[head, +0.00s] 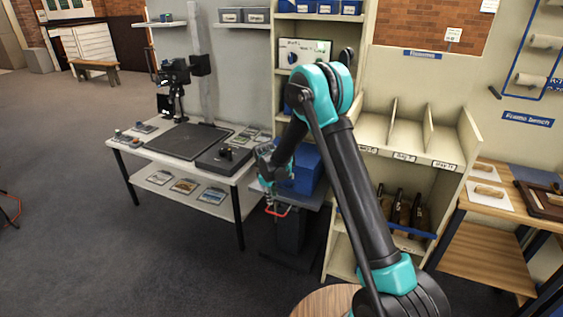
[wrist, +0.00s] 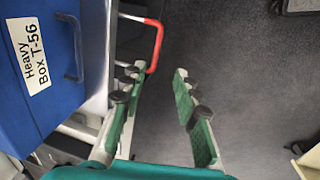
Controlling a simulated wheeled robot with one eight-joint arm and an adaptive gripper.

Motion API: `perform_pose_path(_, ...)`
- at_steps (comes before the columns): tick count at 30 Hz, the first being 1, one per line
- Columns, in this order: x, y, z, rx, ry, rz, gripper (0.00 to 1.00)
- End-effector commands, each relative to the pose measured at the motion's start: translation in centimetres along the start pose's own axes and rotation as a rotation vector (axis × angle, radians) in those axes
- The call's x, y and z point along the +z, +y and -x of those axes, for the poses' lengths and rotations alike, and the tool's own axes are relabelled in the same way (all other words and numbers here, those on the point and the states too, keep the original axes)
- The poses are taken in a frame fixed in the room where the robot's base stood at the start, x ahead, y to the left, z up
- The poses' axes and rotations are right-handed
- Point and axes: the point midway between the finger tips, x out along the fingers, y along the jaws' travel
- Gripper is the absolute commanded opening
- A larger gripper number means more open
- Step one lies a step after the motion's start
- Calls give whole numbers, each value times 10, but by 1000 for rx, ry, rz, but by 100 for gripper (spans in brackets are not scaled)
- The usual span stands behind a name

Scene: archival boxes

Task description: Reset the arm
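My arm is raised and bent in the head view, with the elbow high and the forearm reaching down to the left. My gripper (head: 270,180) hangs beside a blue box (head: 305,168). In the wrist view my gripper (wrist: 156,76) is open, its two green-padded fingers apart with only dark floor seen between them. The blue box (wrist: 50,95), labelled "Heavy Box T-56", is at the left of that view, apart from the fingers.
A stand (head: 314,197) carries the box; its red handle (wrist: 157,45) shows close by the left fingertip. A copy-stand table (head: 165,155) is to the left. Cream shelving (head: 395,165) and a wooden bench (head: 480,255) are to the right. Open floor (head: 75,220) lies at left.

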Motion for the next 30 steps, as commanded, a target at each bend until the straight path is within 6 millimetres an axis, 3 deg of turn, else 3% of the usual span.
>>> perform_pose_path(5, 20, 6, 18, 2, 7, -52, 31)
perform_pose_path(11, 82, 13, 68, 8, 31, -216, 31)
perform_pose_path(16, 139, 8, 107, 13, 55, -371, 31)
perform_pose_path(23, 216, -16, 149, 21, 88, -580, 31)
perform_pose_path(30, 288, -57, 178, 32, 124, -798, 31)
